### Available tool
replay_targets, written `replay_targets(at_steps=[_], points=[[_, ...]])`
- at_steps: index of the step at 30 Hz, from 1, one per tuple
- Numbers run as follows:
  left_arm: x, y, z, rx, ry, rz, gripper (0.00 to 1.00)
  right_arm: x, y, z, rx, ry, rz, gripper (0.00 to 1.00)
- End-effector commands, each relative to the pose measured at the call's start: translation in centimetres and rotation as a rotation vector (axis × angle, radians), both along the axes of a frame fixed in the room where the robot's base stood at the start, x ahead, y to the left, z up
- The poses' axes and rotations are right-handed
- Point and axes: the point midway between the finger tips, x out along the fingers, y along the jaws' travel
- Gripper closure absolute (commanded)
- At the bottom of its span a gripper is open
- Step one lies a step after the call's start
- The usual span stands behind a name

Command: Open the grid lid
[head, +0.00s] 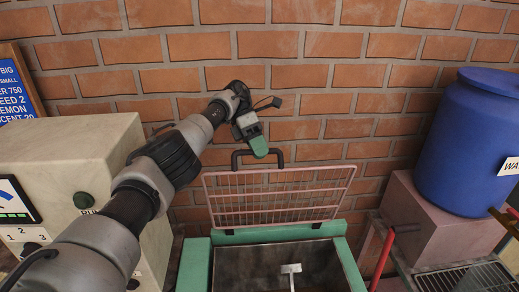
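The grid lid (272,207) is a pink wire grid that stands raised, tilted up against the brick wall at the back of a green-framed metal bin (277,235). My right gripper is not in view.
Inside the open bin is a pale T-shaped piece (291,270). A cream machine (75,165) with a gauge and buttons stands left. At right are a red lever (385,255), a blue barrel (470,140) on a pink block (425,225), and a metal rack (465,278).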

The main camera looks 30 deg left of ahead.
Motion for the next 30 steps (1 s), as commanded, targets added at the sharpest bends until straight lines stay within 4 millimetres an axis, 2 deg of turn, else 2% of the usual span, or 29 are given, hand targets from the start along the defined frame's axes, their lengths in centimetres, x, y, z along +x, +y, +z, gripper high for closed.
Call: replay_targets(at_steps=[17,23,27,28,30], points=[[0.0,-0.1,0.5,-0.005,-0.004,-0.003,0.58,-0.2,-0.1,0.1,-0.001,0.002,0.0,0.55],[0.0,0.0,2.5,-0.002,-0.005,-0.003,0.58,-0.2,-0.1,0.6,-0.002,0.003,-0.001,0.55],[0.0,0.0,5.0,0.0,-0.005,-0.001,0.58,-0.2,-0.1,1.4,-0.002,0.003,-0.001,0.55],[0.0,-0.7,4.4,-0.004,-0.006,-0.007,0.58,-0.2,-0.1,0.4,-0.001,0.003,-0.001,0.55],[-0.1,-1.7,4.9,-0.005,-0.007,-0.009,0.58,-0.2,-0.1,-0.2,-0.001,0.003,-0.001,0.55]])
